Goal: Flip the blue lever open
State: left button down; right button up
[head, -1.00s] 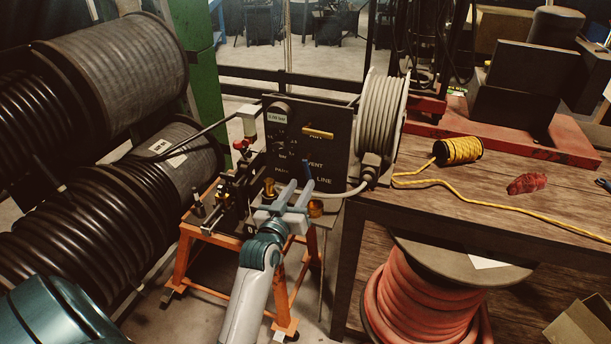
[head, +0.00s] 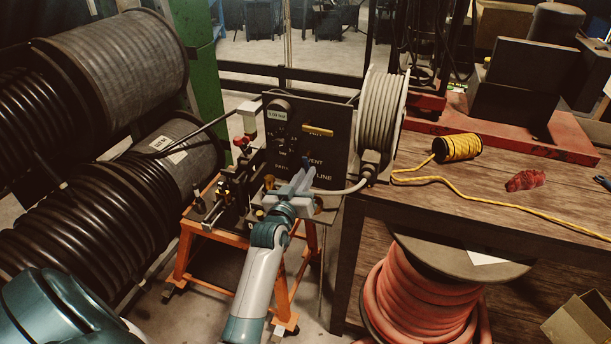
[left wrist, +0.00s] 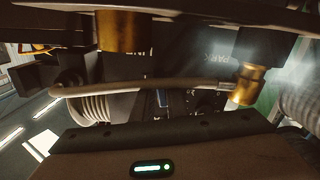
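The blue lever (head: 306,163) shows as a small blue sliver low on the front of the black control panel (head: 335,150). It is mostly hidden behind my fingers. My left gripper (head: 301,180) is right in front of it, fingers towards the panel. The fingers overlap in the head view, so I cannot tell their gap or whether they touch the lever. In the left wrist view, a small blue part (left wrist: 162,98) shows in the dim middle, behind a pale hose (left wrist: 150,88). My right gripper is not in view.
Brass fittings (left wrist: 249,84) and the pale hose are close to the wrist. A yellow handle (head: 318,130) sits higher on the panel. A hose reel (head: 381,110) and wooden table (head: 440,205) stand to the right, large black hose drums (head: 110,65) to the left.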

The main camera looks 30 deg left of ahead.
pick_arm(q)
jog(key=shift+a+m+p, duration=0.25)
jog(key=shift+m+p, duration=0.15)
jog(key=shift+m, duration=0.4)
jog(key=shift+s+a+m, duration=0.1)
jog(key=shift+a+m, duration=0.15)
jog(key=shift+m, duration=0.45)
jog(key=c, duration=1.8)
grip_release()
jog(key=shift+o, duration=0.2)
jog(key=shift+s+f, duration=0.1)
